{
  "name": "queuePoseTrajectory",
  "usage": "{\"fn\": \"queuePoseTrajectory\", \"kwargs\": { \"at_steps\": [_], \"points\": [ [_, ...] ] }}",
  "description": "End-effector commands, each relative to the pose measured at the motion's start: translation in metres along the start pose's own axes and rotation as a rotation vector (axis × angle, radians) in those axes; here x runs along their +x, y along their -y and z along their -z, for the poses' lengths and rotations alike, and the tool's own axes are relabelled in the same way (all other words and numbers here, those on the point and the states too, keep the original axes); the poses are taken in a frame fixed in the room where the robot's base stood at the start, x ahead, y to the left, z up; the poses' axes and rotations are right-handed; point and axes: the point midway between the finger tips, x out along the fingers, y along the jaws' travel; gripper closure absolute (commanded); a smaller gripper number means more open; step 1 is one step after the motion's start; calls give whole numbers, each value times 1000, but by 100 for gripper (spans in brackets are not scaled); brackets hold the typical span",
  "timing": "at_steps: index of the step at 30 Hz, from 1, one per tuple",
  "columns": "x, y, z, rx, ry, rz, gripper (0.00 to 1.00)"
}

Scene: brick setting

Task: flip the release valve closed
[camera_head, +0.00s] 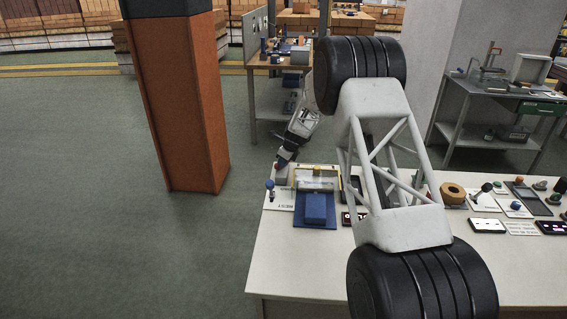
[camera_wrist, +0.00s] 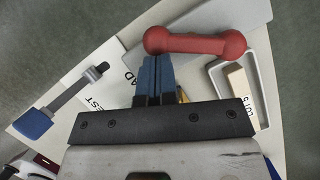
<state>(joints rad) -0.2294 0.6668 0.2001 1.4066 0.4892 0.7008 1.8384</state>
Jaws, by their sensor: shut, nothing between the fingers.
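My gripper (camera_wrist: 154,62) is shut and empty, its two blue fingers side by side. In the wrist view the fingertips are right at the left part of a red bar handle (camera_wrist: 195,43) with rounded ends; I cannot tell whether they touch it. A grey lever with a blue end (camera_wrist: 34,123) lies to the left, by a partly hidden label ending in "EST". No label reading "release valve" is legible, so I cannot tell which of these is the valve. In the head view my gripper (camera_head: 283,160) is low over the far left corner of the table.
The white table (camera_head: 300,262) carries a blue block (camera_head: 316,207) on a blue base, a tan ring (camera_head: 453,193) and several knobs and panels at the right. An orange pillar (camera_head: 183,105) stands left of the table. My arm hides the table's middle.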

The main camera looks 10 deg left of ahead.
Motion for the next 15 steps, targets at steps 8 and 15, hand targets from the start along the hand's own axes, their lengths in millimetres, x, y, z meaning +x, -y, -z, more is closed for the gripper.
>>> {"fn": "queuePoseTrajectory", "kwargs": {
  "at_steps": [8, 15],
  "points": [
    [3, -2, 0, 53, -2, 19, 100],
    [4, -3, -2, 96, -3, 37, 100]
  ]
}}
